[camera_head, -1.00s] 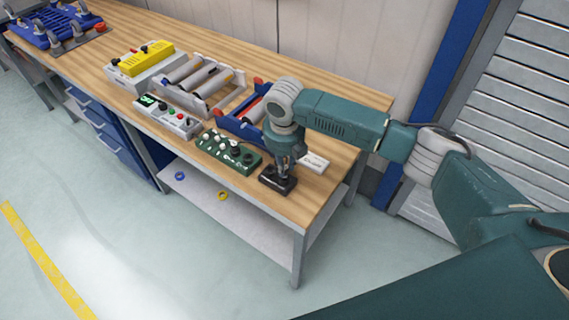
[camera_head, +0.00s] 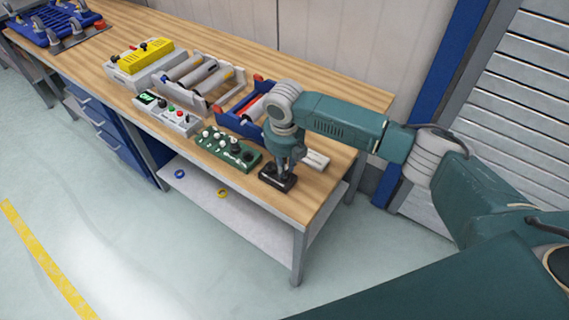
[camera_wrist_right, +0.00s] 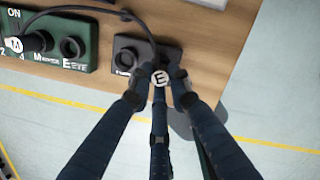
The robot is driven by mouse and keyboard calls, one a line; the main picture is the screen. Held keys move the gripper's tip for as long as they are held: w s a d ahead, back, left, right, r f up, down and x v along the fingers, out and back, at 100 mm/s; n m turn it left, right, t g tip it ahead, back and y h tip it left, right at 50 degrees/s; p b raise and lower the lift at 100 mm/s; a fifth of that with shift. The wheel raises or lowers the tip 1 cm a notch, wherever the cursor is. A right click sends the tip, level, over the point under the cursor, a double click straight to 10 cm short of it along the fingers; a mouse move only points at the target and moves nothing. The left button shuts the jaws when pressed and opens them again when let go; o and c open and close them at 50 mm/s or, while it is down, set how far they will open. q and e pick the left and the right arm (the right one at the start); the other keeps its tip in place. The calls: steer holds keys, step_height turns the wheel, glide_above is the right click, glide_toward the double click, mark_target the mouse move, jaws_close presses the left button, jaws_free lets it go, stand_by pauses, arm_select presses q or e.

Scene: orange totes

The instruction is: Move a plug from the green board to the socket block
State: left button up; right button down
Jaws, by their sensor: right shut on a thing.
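My right gripper (camera_head: 280,172) points down over the dark socket block (camera_head: 268,181) at the near right corner of the workbench. In the right wrist view its fingers (camera_wrist_right: 160,82) are shut on a plug marked "E" (camera_wrist_right: 160,77). The plug is over the right part of the socket block (camera_wrist_right: 125,58); I cannot tell how deep it sits. The round opening at the block's left is empty. The green board (camera_head: 228,150) lies left of the block, with several plugs on it. In the wrist view the board (camera_wrist_right: 90,30) shows a plug marked "M" (camera_wrist_right: 14,45) and an empty round opening beside it.
A dark cable (camera_wrist_right: 95,9) runs above the board toward the plug. A white block (camera_head: 317,160) lies behind my gripper. A blue bin (camera_head: 229,122), a control box (camera_head: 180,124), a roller rack (camera_head: 222,100) and a yellow-topped box (camera_head: 125,78) stand farther left. The bench's front edge is close.

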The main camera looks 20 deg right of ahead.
steer(key=shift+f, duration=0.25)
stand_by(0.5)
steer(key=c, duration=1.5)
jaws_free()
steer(key=shift+c, duration=0.2)
steer(key=shift+r, duration=0.2)
step_height(320, 180, up, 12)
steer(key=s, duration=0.1)
steer(key=shift+s+a+f, duration=0.25)
